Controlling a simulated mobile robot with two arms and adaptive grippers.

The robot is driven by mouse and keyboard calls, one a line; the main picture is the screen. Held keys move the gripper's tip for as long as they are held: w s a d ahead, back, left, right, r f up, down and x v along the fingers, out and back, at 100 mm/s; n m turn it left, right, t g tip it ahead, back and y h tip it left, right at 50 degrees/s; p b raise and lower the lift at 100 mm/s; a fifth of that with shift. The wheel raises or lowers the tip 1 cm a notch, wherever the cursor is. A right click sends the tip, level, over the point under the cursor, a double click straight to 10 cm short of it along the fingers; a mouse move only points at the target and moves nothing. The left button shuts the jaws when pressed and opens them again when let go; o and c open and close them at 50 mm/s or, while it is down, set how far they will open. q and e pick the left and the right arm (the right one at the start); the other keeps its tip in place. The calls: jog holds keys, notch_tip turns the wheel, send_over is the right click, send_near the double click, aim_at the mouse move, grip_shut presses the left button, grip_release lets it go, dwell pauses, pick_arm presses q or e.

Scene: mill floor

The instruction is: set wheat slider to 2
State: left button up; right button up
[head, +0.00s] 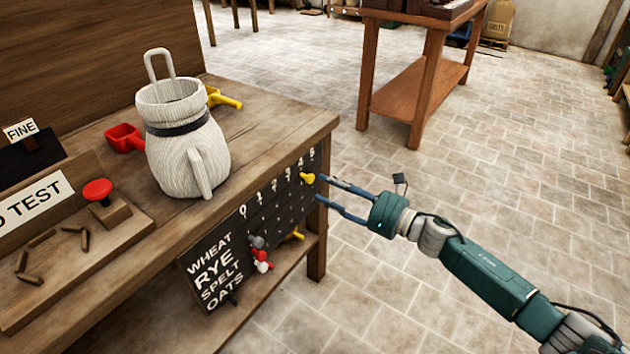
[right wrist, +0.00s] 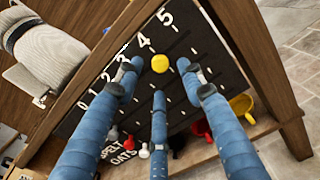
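The slider board (head: 275,213) is on the bench's side, with labels wheat, rye, spelt and oats and a scale from 0 to 5. A yellow knob (head: 307,178) sits in the top row near the 4; it also shows in the right wrist view (right wrist: 160,63). Grey (head: 257,242), red (head: 261,255) and white (head: 264,266) knobs sit near the 0 end. My right gripper (head: 322,189) is open at the board's right end. In the right wrist view its spread fingers (right wrist: 163,82) frame the yellow knob; contact cannot be told. My left gripper is out of view.
A pale jug (head: 185,145), a red scoop (head: 124,138) and a red button (head: 97,190) stand on the bench top. Yellow (right wrist: 240,105) and red (right wrist: 202,130) items lie below the board. The floor to the right is clear up to another wooden table (head: 415,75).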

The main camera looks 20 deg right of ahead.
aim_at(312, 180)
jog(key=x, duration=0.5)
jog(key=shift+d, duration=0.1)
jog(key=shift+s, duration=0.1)
grip_shut()
